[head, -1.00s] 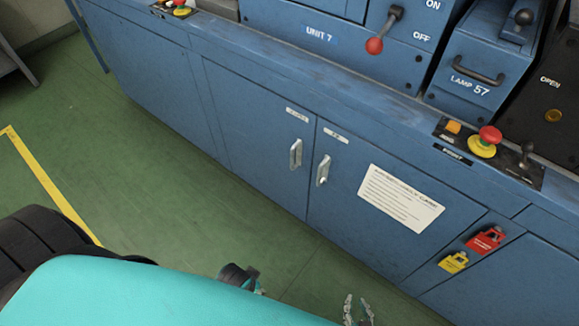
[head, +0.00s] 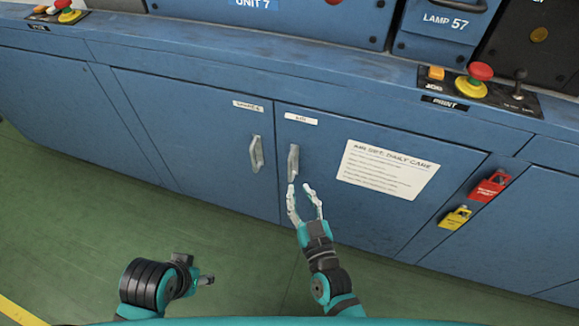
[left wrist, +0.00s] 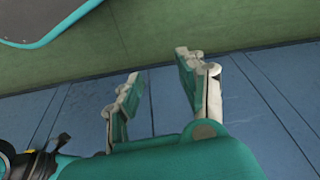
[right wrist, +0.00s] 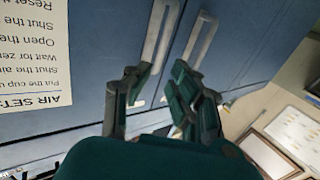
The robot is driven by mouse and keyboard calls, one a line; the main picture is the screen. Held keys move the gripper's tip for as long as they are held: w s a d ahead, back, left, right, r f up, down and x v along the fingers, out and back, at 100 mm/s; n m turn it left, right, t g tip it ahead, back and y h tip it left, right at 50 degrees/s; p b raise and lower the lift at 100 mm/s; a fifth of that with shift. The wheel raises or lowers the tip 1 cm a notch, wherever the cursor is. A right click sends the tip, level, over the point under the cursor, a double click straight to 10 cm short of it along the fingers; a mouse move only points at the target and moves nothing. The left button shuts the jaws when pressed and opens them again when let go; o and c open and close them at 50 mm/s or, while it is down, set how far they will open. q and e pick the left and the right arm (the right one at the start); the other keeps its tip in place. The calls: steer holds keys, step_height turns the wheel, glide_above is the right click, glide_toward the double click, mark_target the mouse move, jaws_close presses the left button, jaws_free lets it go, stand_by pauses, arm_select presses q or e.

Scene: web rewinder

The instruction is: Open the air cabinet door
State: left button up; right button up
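The air cabinet door (head: 335,222) is the right one of two blue doors; it bears a paper headed "AIR SET" and stands shut. Its pale upright handle (head: 293,163) is near its left edge and also shows in the right wrist view (right wrist: 160,35). My right gripper (head: 305,188) is open and empty, with its fingertips just below and right of that handle in the head view. In the right wrist view the handle lies ahead of the open fingers (right wrist: 158,80); contact cannot be told. My left gripper (left wrist: 158,75) is open and empty, low over the floor.
The left neighbour door (head: 205,135) has its own handle (head: 256,154) close beside. A red stop button (head: 480,72) is on the ledge. Green floor (head: 240,250) lies clear in front.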

mark_target(291, 168)
steer(key=b+x, duration=0.1)
steer(key=x, duration=0.8)
steer(key=shift+w+f, duration=0.1)
jaws_close()
